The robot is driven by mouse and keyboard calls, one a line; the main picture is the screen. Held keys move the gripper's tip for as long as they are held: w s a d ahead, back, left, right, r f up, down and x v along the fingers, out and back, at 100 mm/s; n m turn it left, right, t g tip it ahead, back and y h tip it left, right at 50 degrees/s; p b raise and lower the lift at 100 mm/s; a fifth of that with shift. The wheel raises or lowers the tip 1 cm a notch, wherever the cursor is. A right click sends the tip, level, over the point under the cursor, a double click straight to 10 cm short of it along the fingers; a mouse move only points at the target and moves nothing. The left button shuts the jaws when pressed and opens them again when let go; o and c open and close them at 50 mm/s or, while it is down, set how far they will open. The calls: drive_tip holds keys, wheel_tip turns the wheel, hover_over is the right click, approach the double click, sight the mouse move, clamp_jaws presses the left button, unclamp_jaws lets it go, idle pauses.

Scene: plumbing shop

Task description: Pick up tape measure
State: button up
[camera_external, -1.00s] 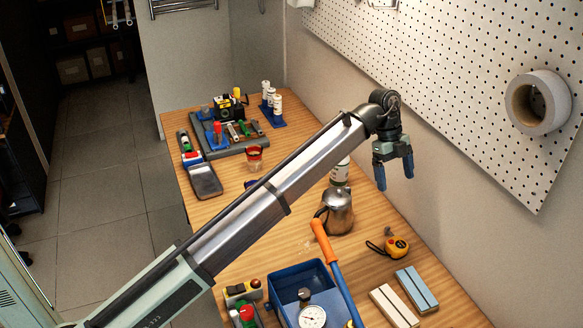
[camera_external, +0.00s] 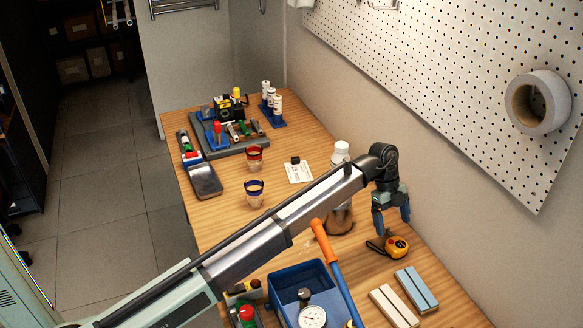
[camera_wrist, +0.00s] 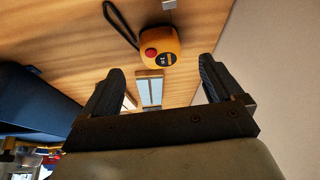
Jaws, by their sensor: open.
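The tape measure (camera_external: 397,247) is yellow-orange with a black strap and lies on the wooden bench (camera_external: 450,285) near the wall side. In the wrist view the tape measure (camera_wrist: 160,47) shows at the top centre, with a red button, a dark label and its strap loop to the left. My gripper (camera_external: 393,222) is open and empty above the bench, just above and slightly behind the tape measure in the external view. In the wrist view its two dark fingers (camera_wrist: 160,82) are spread wide, with the tape measure beyond their tips and not between them.
A blue tray (camera_external: 300,278) holds a gauge (camera_external: 312,317), with an orange-handled tool (camera_external: 322,240) across its edge. Light and blue blocks (camera_external: 416,290) lie in front of the tape measure. A metal pitcher (camera_external: 340,218) stands partly behind my arm. The pegboard wall (camera_external: 450,90) is close on the right.

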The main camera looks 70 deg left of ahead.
sight(396, 243)
drive_tip(key=shift+x, duration=3.5)
drive_tip(key=shift+d, duration=0.2)
drive_tip(key=shift+c, duration=0.3)
drive_tip(key=shift+r, duration=0.1)
drive_tip(key=c, duration=1.3)
